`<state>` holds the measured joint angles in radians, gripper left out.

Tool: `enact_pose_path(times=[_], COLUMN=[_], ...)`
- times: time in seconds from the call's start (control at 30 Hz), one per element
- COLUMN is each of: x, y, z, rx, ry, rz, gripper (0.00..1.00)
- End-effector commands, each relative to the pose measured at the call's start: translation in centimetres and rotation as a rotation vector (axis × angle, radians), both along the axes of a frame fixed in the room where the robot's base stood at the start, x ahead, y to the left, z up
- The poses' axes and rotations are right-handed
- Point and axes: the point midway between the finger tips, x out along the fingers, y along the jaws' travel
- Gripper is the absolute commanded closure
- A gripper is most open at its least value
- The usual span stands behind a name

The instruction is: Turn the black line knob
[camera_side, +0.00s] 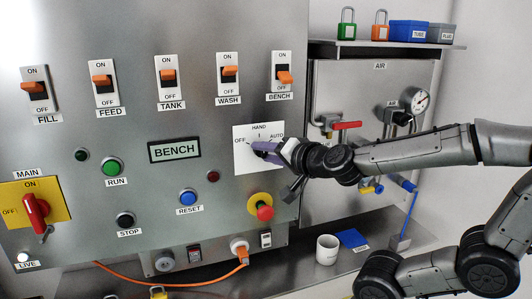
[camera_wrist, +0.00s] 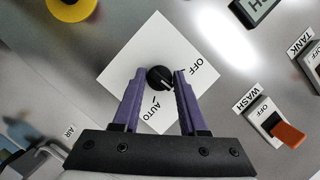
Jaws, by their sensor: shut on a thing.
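The black line knob (camera_wrist: 159,78) sits on a white square plate (camera_side: 245,160) marked OFF, HAND and AUTO. In the wrist view the purple fingers of my gripper (camera_wrist: 160,73) stand on either side of the knob, shut on it. A short pale line on the knob points to the lower right in that view, towards the side between OFF and AUTO. The HAND label is hidden there, seemingly behind the right finger. In the side view my gripper (camera_side: 264,150) reaches the plate from the right and covers the knob.
The red emergency button (camera_side: 264,211) on its yellow collar is below the plate. The BENCH switch (camera_side: 282,72) is above it, and the BENCH display (camera_side: 175,151) is to its left. A white mug (camera_side: 327,249) stands on the ledge at lower right.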

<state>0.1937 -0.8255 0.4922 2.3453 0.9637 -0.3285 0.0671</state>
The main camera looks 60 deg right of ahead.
Motion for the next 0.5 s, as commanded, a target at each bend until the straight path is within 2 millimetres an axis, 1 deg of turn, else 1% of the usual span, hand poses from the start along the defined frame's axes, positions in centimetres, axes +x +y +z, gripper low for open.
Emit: enact_pose_path(times=[0.2, 0.5], x=[-0.08, -0.07], y=[-0.1, -0.09], z=[-0.13, -0.13], rx=[0.041, 0.058], ry=[-0.04, -0.056], rz=[-0.003, -0.004], gripper=[1.0, 1.0])
